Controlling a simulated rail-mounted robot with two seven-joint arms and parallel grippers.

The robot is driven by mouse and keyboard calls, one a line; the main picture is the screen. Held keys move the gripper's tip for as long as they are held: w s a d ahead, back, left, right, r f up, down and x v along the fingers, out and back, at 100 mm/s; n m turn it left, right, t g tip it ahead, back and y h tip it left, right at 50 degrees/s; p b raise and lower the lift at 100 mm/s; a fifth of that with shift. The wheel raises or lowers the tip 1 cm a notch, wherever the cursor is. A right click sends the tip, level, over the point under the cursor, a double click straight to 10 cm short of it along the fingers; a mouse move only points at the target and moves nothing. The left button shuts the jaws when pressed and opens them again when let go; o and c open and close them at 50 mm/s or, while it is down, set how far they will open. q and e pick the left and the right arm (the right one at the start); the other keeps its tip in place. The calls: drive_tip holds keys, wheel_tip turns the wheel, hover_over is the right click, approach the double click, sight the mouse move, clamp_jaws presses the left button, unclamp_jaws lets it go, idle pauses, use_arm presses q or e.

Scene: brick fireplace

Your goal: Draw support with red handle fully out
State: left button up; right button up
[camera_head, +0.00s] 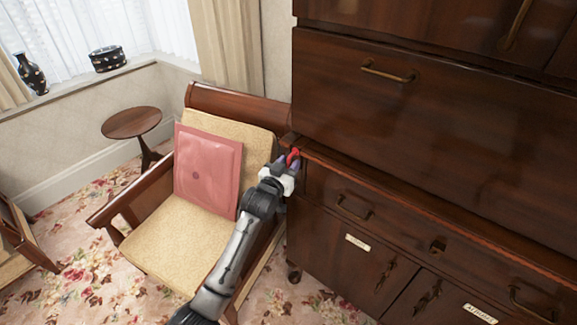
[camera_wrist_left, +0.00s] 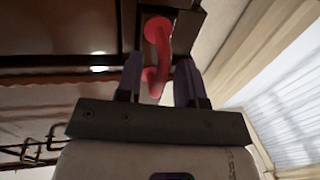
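The red handle (camera_head: 294,154) is at the left front corner of the dark wooden bureau. In the left wrist view the handle (camera_wrist_left: 157,38) is a curved red pull on the small wooden end of the support (camera_wrist_left: 188,20). The rest of the support is hidden. My left gripper (camera_head: 288,164) is at the handle. In the left wrist view its two dark fingers (camera_wrist_left: 160,75) stand apart on either side of the handle's near end, with a gap beside the right finger. My right gripper is not in view.
The bureau has a closed sloping front (camera_head: 430,110) above and a drawer (camera_head: 400,215) below. An armchair (camera_head: 165,245) with a pink cushion (camera_head: 207,170) stands close on the left, beneath my left arm. A small round table (camera_head: 131,122) is behind it.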

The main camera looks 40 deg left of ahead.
use_arm(q)
clamp_jaws()
idle(0.3)
idle(0.3)
